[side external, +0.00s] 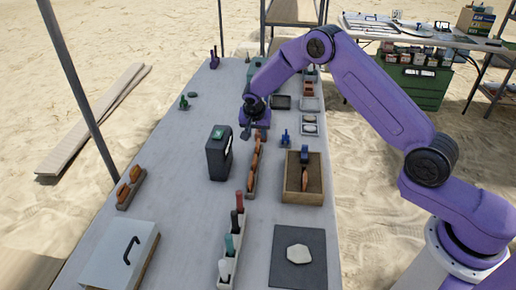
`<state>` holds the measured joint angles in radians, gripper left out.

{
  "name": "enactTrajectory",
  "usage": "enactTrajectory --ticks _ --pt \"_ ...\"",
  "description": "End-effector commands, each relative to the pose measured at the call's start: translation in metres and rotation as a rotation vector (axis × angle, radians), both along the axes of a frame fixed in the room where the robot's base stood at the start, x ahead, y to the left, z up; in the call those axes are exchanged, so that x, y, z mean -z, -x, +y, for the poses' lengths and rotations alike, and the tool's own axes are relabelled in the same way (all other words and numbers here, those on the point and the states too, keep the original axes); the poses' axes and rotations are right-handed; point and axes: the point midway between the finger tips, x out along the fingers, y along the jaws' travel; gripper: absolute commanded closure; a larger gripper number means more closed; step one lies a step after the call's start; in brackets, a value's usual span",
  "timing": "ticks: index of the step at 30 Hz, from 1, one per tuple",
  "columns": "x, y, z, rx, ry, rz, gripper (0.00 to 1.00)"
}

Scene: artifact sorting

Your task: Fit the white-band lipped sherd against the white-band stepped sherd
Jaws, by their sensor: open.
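Several orange-brown sherds (253,165) stand in a long narrow rack in the middle of the table. Another orange-brown sherd (305,180) stands in a wooden sand tray (290,196), just below a blue clamp-like piece (304,154). More orange pieces (124,192) sit in a small rack at the left. White bands, lips and steps are too small to make out, so I cannot tell which sherds are the task's two. My gripper (247,132) is open, close to the far end of the middle rack. Its fingertips are small and dark, and I see nothing held between them.
A black case (219,153) stands left of the middle rack. Coloured-handled tools (231,240) stand in a white holder at the front. A pale flat piece (298,254) lies on a dark mat (284,275). A grey lidded box (108,254) is front left. Left of the case is bare table.

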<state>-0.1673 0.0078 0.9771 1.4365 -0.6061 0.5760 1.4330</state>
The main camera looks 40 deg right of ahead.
Motion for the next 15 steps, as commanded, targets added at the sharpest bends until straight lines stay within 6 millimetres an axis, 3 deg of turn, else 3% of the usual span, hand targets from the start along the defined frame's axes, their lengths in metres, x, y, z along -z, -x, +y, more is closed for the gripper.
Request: enactTrajectory --ticks 6,15 --pt "0.031 -0.009 -0.01 0.002 0.0 0.002 0.6" --pt "0.048 -0.014 -0.014 0.001 0.0 0.0 0.6"
